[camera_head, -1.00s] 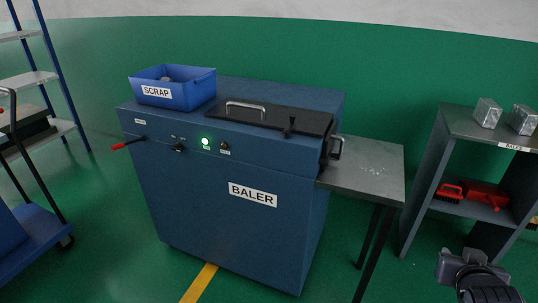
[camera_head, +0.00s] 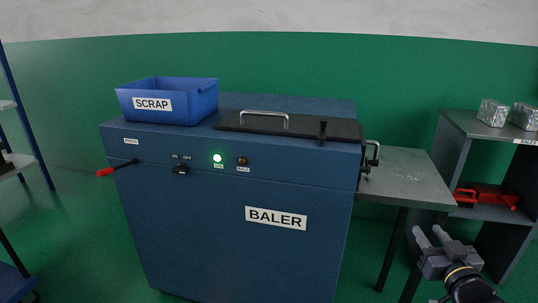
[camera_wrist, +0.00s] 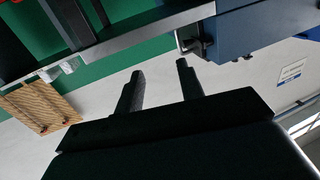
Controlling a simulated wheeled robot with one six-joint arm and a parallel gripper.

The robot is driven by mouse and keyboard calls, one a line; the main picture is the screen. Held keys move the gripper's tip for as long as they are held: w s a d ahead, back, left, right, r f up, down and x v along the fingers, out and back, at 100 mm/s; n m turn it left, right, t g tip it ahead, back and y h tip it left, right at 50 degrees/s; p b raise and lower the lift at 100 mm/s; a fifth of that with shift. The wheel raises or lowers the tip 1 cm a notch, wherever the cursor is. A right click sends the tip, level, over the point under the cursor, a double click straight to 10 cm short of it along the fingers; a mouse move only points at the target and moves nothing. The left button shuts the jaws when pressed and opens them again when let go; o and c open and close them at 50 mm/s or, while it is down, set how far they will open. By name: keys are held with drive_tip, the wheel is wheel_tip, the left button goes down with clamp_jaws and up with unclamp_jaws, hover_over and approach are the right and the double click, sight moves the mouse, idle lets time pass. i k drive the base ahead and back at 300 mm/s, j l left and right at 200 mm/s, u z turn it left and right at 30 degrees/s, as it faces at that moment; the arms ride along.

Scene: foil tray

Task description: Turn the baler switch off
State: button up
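The blue baler (camera_head: 190,235) stands in front of me. Its black rotary switch (camera_head: 181,169) sits on the front panel, below the ON and OFF labels, and its knob looks turned sideways. I cannot tell exactly which label it points to. A green lamp (camera_head: 217,158) glows beside it. My gripper (camera_head: 428,236) is at the lower right in the head view, well away from the switch and touching nothing. In the wrist view my gripper (camera_wrist: 158,88) shows two fingers apart with nothing between them. The switch is not clear in the wrist view.
A red-tipped lever (camera_head: 106,172) sticks out left of the switch. A blue scrap bin (camera_head: 200,103) and a black lid (camera_head: 290,125) are on top. A grey side table (camera_head: 410,178) adjoins the right side. A shelf (camera_head: 470,126) with foil bales stands farther right.

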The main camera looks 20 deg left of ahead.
sight(182, 168)
drive_tip(key=j, duration=0.6)
drive_tip(key=j+z, duration=0.15)
drive_tip(key=j, duration=0.45)
drive_tip(key=k+j, duration=0.1)
drive_tip(key=j, duration=0.5)
drive_tip(key=j+z, duration=0.1)
drive_tip(key=j, duration=0.5)
drive_tip(key=k+j+z, duration=0.1)
drive_tip(key=j, duration=0.45)
drive_tip(key=k+j, duration=0.1)
drive_tip(key=j, duration=0.5)
drive_tip(key=k+j+z, duration=0.15)
drive_tip(key=j, duration=0.45)
drive_tip(key=i, duration=0.05)
